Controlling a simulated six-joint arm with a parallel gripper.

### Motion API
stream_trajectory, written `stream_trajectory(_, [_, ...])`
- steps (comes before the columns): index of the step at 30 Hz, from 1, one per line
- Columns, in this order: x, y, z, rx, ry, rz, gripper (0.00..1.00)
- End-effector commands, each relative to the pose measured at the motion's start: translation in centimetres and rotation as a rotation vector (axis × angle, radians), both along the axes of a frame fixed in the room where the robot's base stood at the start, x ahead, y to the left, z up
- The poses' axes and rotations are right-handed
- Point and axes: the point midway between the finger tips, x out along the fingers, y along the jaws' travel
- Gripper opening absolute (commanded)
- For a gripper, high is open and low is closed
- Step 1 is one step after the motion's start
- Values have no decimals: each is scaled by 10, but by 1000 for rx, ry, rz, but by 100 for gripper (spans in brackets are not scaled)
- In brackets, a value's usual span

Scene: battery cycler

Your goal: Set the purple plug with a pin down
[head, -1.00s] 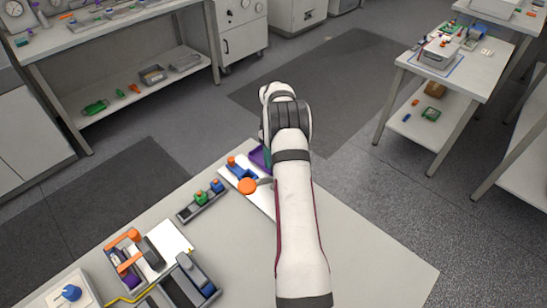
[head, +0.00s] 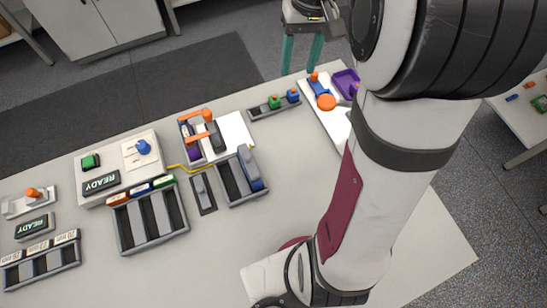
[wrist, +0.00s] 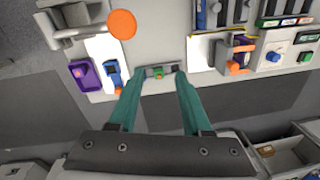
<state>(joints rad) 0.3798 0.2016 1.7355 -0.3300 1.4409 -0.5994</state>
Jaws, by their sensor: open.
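My gripper (head: 298,72) is open and empty beyond the table's far edge. Its two teal fingers also show in the wrist view (wrist: 158,78), apart, with nothing between them. A purple block (head: 193,153) sits in the fixture with the orange lever (head: 197,120); it is partly covered, and I cannot tell whether it has a pin. A shallow purple tray (wrist: 78,85) lies near the table edge in the wrist view, with a small unclear item in it. In the head view my arm partly hides this tray (head: 341,80).
A small rack (head: 262,112) holds green and blue plugs near the far edge. A white board (head: 334,124) with a blue clamp and orange knob (head: 326,102) lies beside it. Grey racks (head: 150,217) and a READY box (head: 100,182) stand left.

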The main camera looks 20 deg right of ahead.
Motion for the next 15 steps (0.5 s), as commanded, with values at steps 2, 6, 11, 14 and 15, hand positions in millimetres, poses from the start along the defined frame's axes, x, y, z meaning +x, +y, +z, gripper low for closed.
stream_trajectory(2, [-59,66,10,26,6,-59,49])
stream_trajectory(6, [-158,132,-9,65,41,-179,49])
stream_trajectory(11, [-209,151,-31,80,67,-246,49])
stream_trajectory(14, [-213,152,-34,81,71,-256,49])
stream_trajectory(15, [-212,152,-33,81,71,-257,49])
